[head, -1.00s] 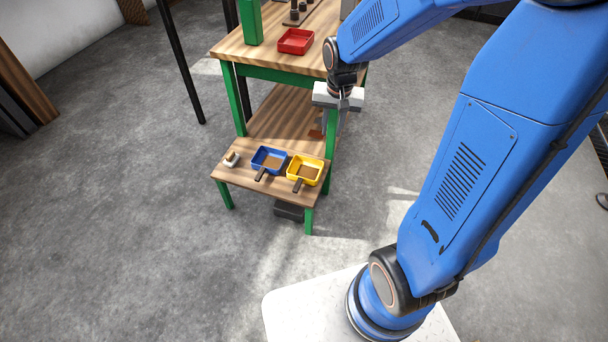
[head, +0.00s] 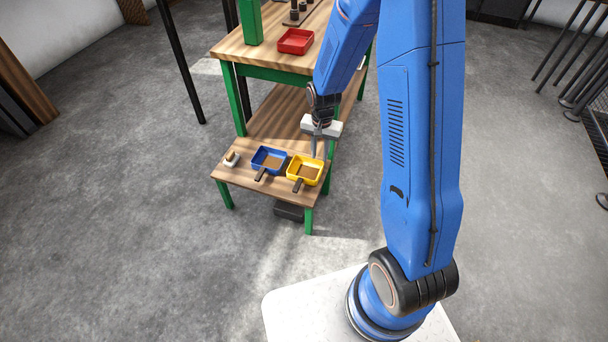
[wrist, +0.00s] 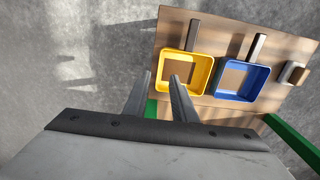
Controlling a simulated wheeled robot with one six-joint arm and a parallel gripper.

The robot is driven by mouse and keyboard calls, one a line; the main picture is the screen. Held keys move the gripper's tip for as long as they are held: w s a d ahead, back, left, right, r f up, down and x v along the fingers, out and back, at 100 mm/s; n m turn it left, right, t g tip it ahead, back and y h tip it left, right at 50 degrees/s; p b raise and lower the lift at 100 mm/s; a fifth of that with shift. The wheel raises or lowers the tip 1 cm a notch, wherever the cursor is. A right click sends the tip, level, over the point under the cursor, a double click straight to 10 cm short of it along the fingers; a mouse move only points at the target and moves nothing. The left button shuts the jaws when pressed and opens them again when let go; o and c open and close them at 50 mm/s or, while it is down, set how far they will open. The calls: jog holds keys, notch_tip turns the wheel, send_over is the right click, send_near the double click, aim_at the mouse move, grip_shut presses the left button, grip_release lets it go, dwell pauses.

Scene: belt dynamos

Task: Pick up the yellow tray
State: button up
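The yellow tray (head: 305,170) sits on the low wooden shelf at the front of the bench, with a dark handle pointing toward the shelf's front edge. It also shows in the wrist view (wrist: 183,77), just beyond my fingers. My gripper (head: 319,152) points down just behind and to the right of the yellow tray. In the wrist view its two fingers (wrist: 160,92) are apart with nothing between them, and one fingertip overlaps the tray's near edge in the picture. I cannot tell whether it touches the tray.
A blue tray (head: 268,160) with a similar handle stands close to the left of the yellow one. A small pale block-like item (head: 232,159) lies farther left on the low shelf (head: 240,174). A red tray (head: 295,41) is on the upper table. A green leg (wrist: 151,108) stands near my fingers.

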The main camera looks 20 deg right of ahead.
notch_tip(320, 180, down, 8)
jog(key=shift+r, duration=0.15)
jog(key=shift+w+d+f, duration=0.1)
jog(key=shift+f, duration=1.3)
jog(key=shift+d+f, duration=0.1)
jog(key=shift+f, duration=1.25)
grip_shut()
